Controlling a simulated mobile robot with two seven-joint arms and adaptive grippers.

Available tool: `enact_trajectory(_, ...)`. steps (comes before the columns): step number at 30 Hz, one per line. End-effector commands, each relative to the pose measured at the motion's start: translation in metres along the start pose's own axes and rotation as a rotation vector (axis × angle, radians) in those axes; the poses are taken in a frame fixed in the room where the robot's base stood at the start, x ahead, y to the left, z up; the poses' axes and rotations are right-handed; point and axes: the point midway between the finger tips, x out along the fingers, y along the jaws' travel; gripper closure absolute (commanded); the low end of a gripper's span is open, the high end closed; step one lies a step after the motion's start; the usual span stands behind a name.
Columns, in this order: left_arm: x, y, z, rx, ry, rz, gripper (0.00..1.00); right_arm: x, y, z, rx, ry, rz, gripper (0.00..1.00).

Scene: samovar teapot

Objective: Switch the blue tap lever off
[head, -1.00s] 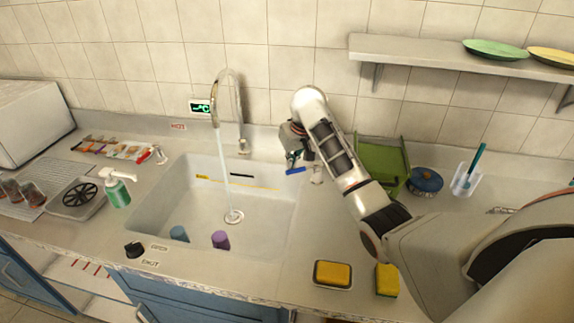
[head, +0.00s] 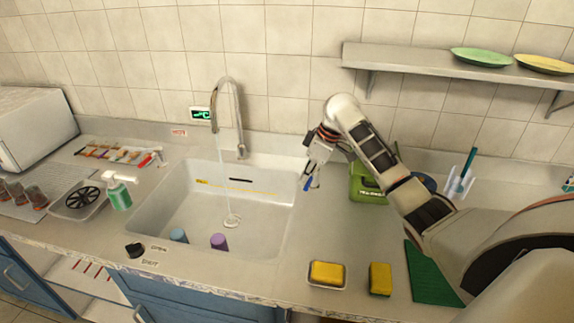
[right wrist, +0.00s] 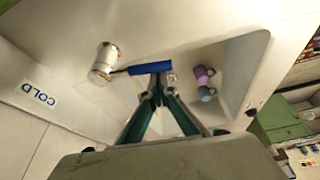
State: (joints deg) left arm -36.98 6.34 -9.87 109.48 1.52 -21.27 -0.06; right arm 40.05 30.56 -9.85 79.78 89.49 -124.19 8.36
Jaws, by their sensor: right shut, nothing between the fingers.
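The blue tap lever (head: 307,184) is at the sink's right rear corner, partly hidden by my right gripper (head: 312,174). In the right wrist view the lever (right wrist: 150,68) sticks out from a silver tap base (right wrist: 104,62) beside the COLD label (right wrist: 39,94). My right gripper's shut fingertips (right wrist: 160,76) are right at the lever's outer half, with nothing held between them; contact cannot be told for certain. The curved faucet (head: 238,110) stands behind the sink, with a faint thin stream (head: 222,180) below its spout. My left gripper is not in view.
The sink (head: 150,215) holds a blue cup (head: 179,235) and a purple cup (head: 219,241). A red lever (head: 145,161) is at its left rear. A green rack (head: 367,190) stands right of my gripper. Yellow sponges (head: 380,279) lie in front, and a shelf (head: 430,62) hangs above right.

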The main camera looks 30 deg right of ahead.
Motion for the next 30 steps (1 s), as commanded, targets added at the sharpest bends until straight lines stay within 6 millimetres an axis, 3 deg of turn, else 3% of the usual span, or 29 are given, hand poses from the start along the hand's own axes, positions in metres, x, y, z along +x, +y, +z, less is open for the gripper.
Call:
enact_trajectory(12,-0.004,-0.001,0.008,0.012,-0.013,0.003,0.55,-0.004,-0.001,0.013,-0.133,-0.001,-0.048,1.00)
enact_trajectory(30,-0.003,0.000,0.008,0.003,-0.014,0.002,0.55,-0.008,0.001,0.015,-0.142,-0.004,-0.049,1.00)
